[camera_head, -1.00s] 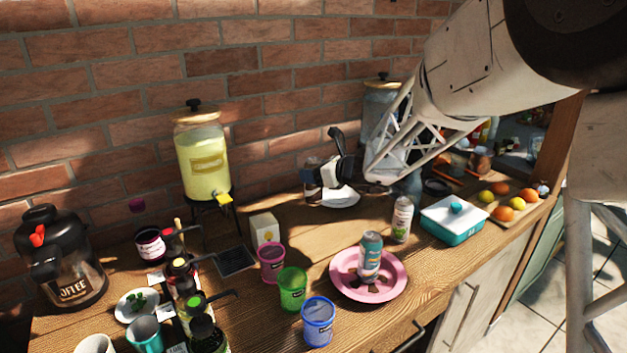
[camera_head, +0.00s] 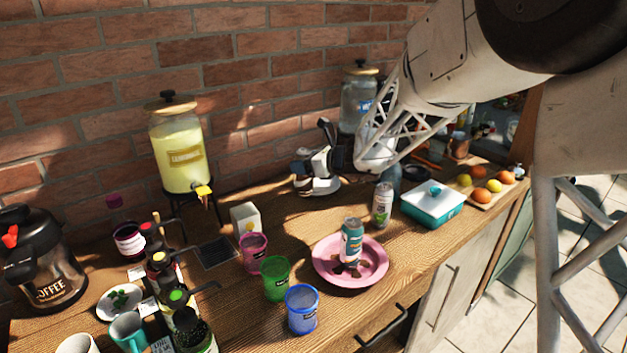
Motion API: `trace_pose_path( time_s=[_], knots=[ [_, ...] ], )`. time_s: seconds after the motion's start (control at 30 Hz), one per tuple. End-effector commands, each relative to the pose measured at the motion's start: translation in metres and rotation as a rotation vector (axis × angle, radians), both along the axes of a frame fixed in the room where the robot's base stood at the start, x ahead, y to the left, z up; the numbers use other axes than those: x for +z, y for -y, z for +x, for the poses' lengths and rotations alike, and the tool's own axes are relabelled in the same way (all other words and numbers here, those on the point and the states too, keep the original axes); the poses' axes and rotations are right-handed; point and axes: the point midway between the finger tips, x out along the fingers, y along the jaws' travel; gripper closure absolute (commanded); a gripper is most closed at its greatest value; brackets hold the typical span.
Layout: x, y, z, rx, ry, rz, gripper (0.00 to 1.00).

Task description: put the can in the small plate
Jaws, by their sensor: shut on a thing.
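My gripper (camera_head: 312,168) is at the back of the counter, near the brick wall, low over a small white plate (camera_head: 322,190). It is shut on a small, dark thing that looks like the can; the gripper and shadow hide most of it, and I cannot tell whether it touches the plate. A teal-and-grey can (camera_head: 351,243) stands upright on a larger pink plate (camera_head: 322,268). A white-and-green can (camera_head: 382,206) stands on the counter behind the pink plate. Both are apart from my gripper.
A lemonade dispenser (camera_head: 180,155) stands left of my gripper, a second dispenser (camera_head: 357,103) behind it. A teal box with a white lid (camera_head: 432,207) and a fruit board (camera_head: 490,192) are right. Pink (camera_head: 253,254), green (camera_head: 275,280) and blue (camera_head: 302,311) cups stand in front.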

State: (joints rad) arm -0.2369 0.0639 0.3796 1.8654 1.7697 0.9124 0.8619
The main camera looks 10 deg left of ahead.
Motion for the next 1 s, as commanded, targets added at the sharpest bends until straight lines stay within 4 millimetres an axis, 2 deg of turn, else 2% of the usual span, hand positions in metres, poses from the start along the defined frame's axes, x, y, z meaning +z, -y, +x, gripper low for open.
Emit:
trace_pose_path(
  time_s=[0.2,0.4,0.57,1.0],
  knots=[
    [-0.015,0.036,0.013,0.006,0.0,0.001,0.76],
    [-0.025,0.059,0.02,0.012,0.0,0.001,0.76],
    [-0.028,0.065,0.021,0.016,0.0,0.001,0.76],
    [-0.028,0.064,0.024,0.015,-0.001,0.002,0.76]
  ],
)
